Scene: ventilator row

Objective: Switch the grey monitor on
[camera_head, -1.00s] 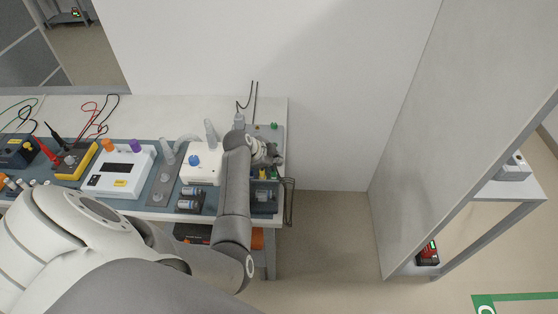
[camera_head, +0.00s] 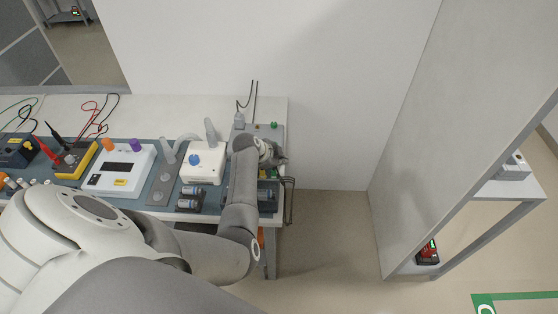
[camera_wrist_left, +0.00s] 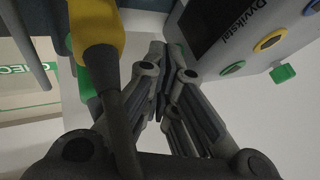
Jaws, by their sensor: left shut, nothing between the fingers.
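The grey monitor (camera_head: 268,133) stands at the right end of the bench, by the wall, partly hidden behind my left gripper (camera_head: 279,160). My right gripper is not in view.
A yellow and dark part with a cable (camera_wrist_left: 97,25) is close left of the fingers. A white box with a blue knob (camera_head: 203,165), a battery holder (camera_head: 188,200) and a white meter (camera_head: 120,170) stand left along the bench.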

